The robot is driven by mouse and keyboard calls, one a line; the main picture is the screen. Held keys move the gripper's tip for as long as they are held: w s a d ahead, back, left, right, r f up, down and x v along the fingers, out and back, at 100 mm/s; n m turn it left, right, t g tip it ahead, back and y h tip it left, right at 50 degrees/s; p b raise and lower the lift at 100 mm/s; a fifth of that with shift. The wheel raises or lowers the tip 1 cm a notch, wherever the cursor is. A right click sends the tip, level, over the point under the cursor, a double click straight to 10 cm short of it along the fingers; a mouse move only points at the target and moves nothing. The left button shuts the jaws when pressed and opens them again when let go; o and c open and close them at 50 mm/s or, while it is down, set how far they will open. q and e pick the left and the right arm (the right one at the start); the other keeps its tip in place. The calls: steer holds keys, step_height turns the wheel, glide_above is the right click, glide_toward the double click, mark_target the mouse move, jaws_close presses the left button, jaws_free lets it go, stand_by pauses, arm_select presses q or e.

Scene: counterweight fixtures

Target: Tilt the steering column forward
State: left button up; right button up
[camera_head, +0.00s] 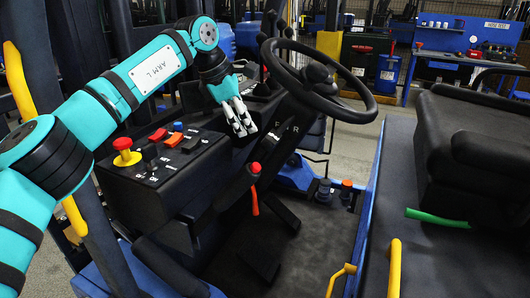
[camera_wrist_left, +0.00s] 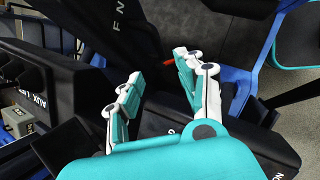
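The black steering wheel (camera_head: 318,78) sits at the top of the dark steering column (camera_head: 287,125), which is marked F and R. The column leans back toward the seat. My left gripper (camera_head: 243,121) is just left of the column, above the black control console, with its fingers pointing down. In the left wrist view, the fingers of my left gripper (camera_wrist_left: 158,88) are spread with nothing between them. The black column (camera_wrist_left: 115,22) with its F and N marks is beyond them. Contact cannot be told. A red-handled lever (camera_head: 254,195) is below the column. My right gripper is not visible.
The console (camera_head: 165,170) carries a red mushroom button (camera_head: 125,152) and several coloured switches. The black seat (camera_head: 465,150) is at right, with a green lever (camera_head: 437,218) and a yellow handle (camera_head: 394,267). The dark floor (camera_head: 305,245) between is mostly clear, with pedals.

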mark_target(263, 151)
arm_select(q)
steer(key=p+x, duration=0.2)
steer(key=x, duration=1)
steer(key=shift+w, duration=0.1)
steer(key=shift+w+d+f, duration=0.2)
steer(key=shift+d+f, duration=0.05)
steer(key=shift+f, duration=0.35)
jaws_close()
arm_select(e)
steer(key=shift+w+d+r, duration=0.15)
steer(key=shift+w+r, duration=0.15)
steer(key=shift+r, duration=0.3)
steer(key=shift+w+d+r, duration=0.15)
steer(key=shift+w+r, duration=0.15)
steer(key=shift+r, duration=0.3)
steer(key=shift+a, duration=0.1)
